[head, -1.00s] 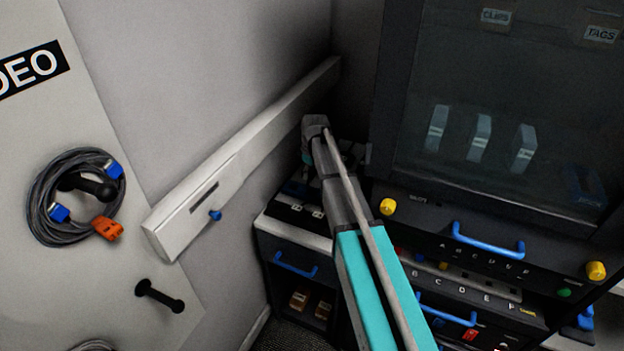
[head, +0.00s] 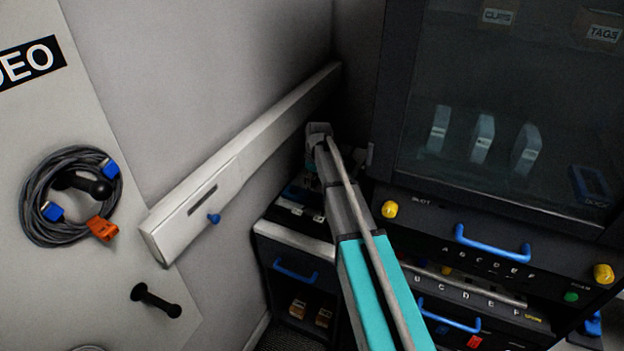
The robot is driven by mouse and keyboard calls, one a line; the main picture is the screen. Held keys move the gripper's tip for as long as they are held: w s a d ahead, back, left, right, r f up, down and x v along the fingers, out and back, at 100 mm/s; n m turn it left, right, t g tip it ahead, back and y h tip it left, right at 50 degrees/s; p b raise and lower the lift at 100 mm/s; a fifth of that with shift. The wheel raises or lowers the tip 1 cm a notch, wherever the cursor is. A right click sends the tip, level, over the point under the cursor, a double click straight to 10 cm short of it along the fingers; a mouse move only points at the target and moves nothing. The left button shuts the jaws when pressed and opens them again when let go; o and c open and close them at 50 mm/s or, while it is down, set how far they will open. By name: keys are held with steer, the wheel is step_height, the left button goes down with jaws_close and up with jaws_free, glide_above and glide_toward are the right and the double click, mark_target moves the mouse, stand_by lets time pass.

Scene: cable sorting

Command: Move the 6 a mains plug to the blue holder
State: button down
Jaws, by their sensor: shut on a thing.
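My arm reaches away to the far corner, and its end hangs over a low bench (head: 290,235). Only part of my gripper (head: 313,180) shows there, beneath the wrist; its fingertips are mostly hidden. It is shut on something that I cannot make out. I cannot identify the 6 A mains plug in this view. A dark blue item (head: 298,194) lies on the bench top just left of the gripper; I cannot tell whether it is the blue holder.
A white wall trunking (head: 240,165) with a blue knob runs close left of my arm's end. A dark glass-fronted cabinet (head: 385,100) stands close on the right, above a panel with blue handles (head: 492,243). A coiled grey cable (head: 38,190) hangs at left.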

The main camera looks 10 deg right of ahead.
steer(key=shift+f+b, duration=1.15)
steer(key=shift+f, duration=0.2)
steer(key=shift+f+b, duration=1.5)
stand_by(3.3)
stand_by(0.4)
steer(key=shift+c, duration=1)
jaws_free()
steer(key=shift+o, duration=1)
steer(key=shift+r, duration=0.15)
